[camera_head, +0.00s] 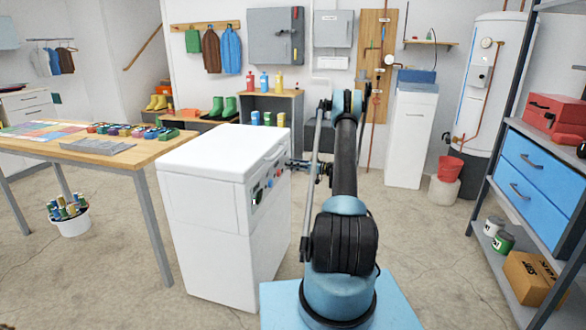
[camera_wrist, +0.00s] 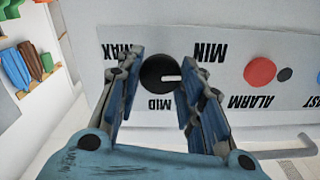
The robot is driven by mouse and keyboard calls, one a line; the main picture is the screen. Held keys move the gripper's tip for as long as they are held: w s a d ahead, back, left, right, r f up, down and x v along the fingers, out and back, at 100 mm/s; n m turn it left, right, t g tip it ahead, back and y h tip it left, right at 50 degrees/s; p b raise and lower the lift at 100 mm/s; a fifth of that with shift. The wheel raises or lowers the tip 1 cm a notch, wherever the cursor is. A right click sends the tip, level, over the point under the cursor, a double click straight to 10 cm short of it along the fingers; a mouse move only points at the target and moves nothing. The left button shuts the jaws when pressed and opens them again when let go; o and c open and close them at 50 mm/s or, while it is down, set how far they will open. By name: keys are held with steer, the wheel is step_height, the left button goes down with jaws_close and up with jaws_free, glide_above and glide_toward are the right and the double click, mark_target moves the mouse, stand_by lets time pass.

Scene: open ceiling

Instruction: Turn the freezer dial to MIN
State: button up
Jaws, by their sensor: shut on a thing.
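The white freezer (camera_head: 210,225) stands left of my arm, with its control panel on the side facing my arm. In the wrist view the panel's labels appear upside down. The round black dial (camera_wrist: 157,72) has a white mark pointing to the picture's right, between the MIN label (camera_wrist: 207,52) and the MID label (camera_wrist: 158,104). The MAX label (camera_wrist: 130,52) is at upper left. My gripper (camera_wrist: 160,76) has one finger on each side of the dial and is shut on it. In the head view my gripper (camera_head: 298,164) is small beside the panel, and the dial is hard to make out.
A red button (camera_wrist: 260,71) marked ALARM is right of the dial in the wrist view. A wooden table (camera_head: 110,155) stands left of the freezer. A metal shelf unit (camera_head: 505,200) stands at the right. Concrete floor is clear between my arm and that shelf.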

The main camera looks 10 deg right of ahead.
steer(key=shift+d+n, duration=0.1)
steer(key=shift+n, duration=1)
steer(key=o, duration=1.1)
steer(key=v, duration=1.2)
